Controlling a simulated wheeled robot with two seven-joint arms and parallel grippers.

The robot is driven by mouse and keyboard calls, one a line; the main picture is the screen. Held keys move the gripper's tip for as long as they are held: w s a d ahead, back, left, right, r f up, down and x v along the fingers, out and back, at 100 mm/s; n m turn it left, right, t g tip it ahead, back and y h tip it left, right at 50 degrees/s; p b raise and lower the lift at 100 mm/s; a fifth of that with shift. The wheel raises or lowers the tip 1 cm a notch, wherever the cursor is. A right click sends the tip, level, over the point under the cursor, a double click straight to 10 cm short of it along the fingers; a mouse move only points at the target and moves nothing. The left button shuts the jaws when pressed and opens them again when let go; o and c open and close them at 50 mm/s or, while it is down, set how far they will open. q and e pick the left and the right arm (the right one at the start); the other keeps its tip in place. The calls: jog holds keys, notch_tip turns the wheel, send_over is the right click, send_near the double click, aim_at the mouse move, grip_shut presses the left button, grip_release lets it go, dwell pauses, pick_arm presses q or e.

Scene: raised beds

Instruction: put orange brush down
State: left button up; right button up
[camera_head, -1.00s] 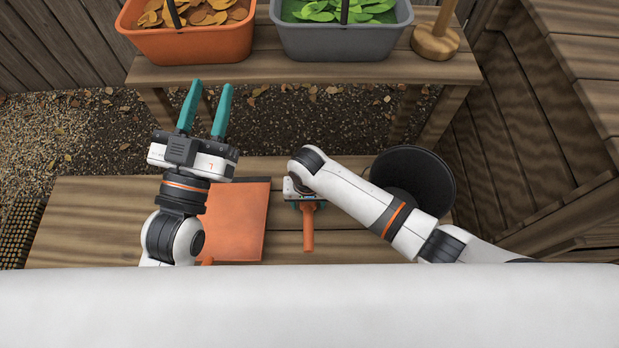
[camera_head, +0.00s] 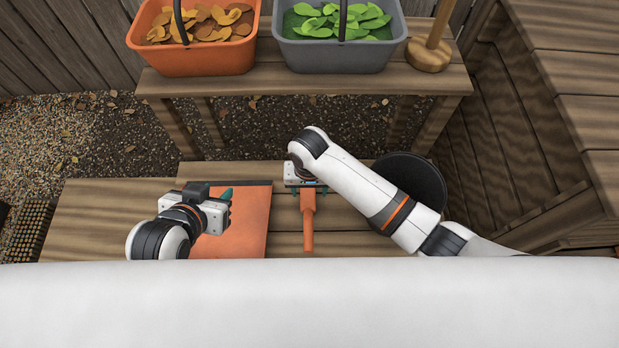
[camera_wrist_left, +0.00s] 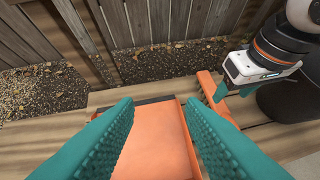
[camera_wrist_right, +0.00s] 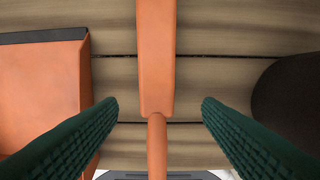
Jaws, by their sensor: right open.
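The orange brush (camera_head: 308,222) lies on the wooden bench with its handle toward me. In the right wrist view the brush (camera_wrist_right: 155,60) runs between my right gripper's two green fingers, with a gap on each side. My right gripper (camera_wrist_right: 160,105) is open above it; in the head view the gripper (camera_head: 306,190) partly hides the brush's far end.
A dark round bucket (camera_head: 418,178) stands right of the brush, behind my right arm. On the shelf behind are an orange basket of brown leaves (camera_head: 190,62), a grey basket of green leaves (camera_head: 335,57) and a wooden post (camera_head: 430,52). Bench around the brush is mostly bare.

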aim_at(309, 202)
jog(key=r, duration=0.2)
jog(key=r+p, duration=0.1)
jog(key=shift+s, duration=0.25)
pick_arm(q)
jog(key=s+a+f+g+y, duration=0.1)
jog(key=s+a+f+g, duration=0.1)
jog(key=s+g, duration=0.2)
jog(key=shift+s+f, duration=0.25)
jog(key=shift+s, duration=0.7)
pick_arm(e)
jog(key=s+d+r+t, duration=0.1)
jog(key=s+d+r, duration=0.2)
jog(key=d, duration=0.3)
jog(key=s+d+r+n+t, duration=0.1)
jog(key=s+d+r+t, duration=0.1)
jog(key=s+d, duration=0.4)
jog(key=s+d+r+n+t, duration=0.1)
jog(key=s+d+r+t, duration=0.1)
jog(key=s+d+r, duration=0.2)
jog(key=d+r, duration=0.1)
jog(key=d, duration=0.2)
jog(key=shift+s+d+y, duration=0.25)
jog(key=shift+s+y, duration=0.05)
